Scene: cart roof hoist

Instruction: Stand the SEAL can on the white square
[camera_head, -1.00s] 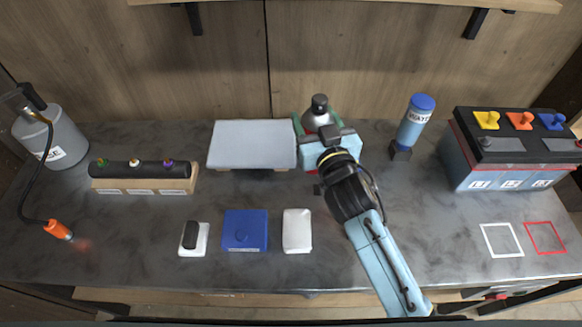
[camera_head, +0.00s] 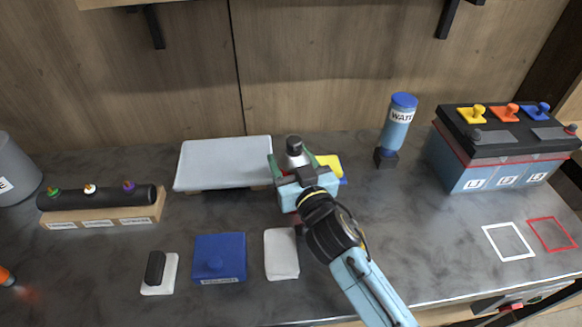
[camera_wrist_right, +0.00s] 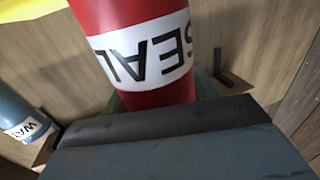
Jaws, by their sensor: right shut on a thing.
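The SEAL can is red with a white label in the right wrist view (camera_wrist_right: 145,50). In the head view only its grey and black top (camera_head: 294,148) shows clearly above my gripper; its body is mostly hidden. My right gripper (camera_head: 296,172) is shut on the can, right of the white board. I cannot tell how far its base is from the bench. The white square outline (camera_head: 486,237) is on the bench at the front right, apart from the can and empty. My left gripper is not in view.
A red square outline (camera_head: 533,229) adjoins the white one. A battery (camera_head: 465,172) stands behind them. The blue WATER bottle (camera_head: 399,125) stands between gripper and battery. A yellow thing (camera_head: 330,163) is partly hidden behind my gripper. The white board (camera_head: 225,163) is left. Bench right of my arm is clear.

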